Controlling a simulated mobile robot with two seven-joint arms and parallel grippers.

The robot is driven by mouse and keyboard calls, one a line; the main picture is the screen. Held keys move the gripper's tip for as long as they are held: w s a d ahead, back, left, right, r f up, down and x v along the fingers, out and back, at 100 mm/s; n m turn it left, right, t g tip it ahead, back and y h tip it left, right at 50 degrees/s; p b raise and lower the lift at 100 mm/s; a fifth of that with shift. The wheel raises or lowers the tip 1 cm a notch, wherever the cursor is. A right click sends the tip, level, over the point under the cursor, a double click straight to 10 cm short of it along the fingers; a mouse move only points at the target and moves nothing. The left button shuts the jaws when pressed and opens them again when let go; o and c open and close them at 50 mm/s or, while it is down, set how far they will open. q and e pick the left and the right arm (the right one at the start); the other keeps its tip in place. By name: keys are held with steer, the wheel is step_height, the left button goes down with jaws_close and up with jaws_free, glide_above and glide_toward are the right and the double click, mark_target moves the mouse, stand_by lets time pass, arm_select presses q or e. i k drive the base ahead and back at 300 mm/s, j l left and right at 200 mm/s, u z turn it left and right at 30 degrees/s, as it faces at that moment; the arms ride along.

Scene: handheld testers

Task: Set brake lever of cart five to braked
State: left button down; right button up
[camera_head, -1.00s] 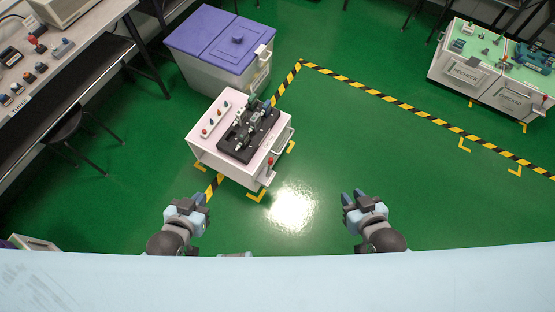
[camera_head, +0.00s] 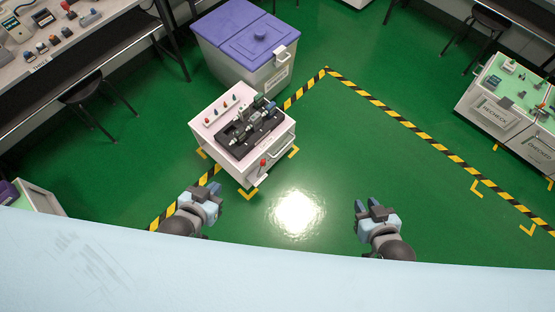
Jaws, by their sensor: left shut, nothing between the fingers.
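A white cart (camera_head: 215,158) with a black tester on its top stands in the middle left of the head view. A small lever with a red knob (camera_head: 263,163) is on its near right side. No cart number is readable, and I cannot tell the lever's setting. My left gripper (camera_head: 215,191) is shut and empty, in front of the cart and apart from it. My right gripper (camera_head: 367,207) is to the right of the cart, over the floor and away from the lever. Its finger gap is too small to judge.
A grey bin with a purple lid (camera_head: 229,22) stands just behind the cart. A workbench (camera_head: 95,55) and a stool (camera_head: 87,90) are at the left. Another cart with a green top (camera_head: 506,88) is at the right. Green floor (camera_head: 350,140) between the carts is clear.

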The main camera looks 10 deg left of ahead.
mark_target(262, 162)
steer(key=i+l+u, duration=0.15)
steer(key=l, duration=0.2)
steer(key=l+u, duration=0.15)
steer(key=l, duration=0.2)
steer(key=i+l+u, duration=0.15)
steer(key=l, duration=0.2)
steer(key=i+l+u, duration=0.25)
steer(key=l+u, duration=0.15)
steer(key=l, duration=0.6)
steer(key=i+l+u, duration=0.15)
steer(key=l+u, duration=0.3)
steer(key=l, duration=0.6)
steer(key=l+u, duration=0.4)
steer(key=l, duration=1)
steer(key=k+l+u, duration=0.1)
steer(key=l, duration=0.25)
steer(key=k+l+u, duration=0.1)
steer(key=l, duration=0.2)
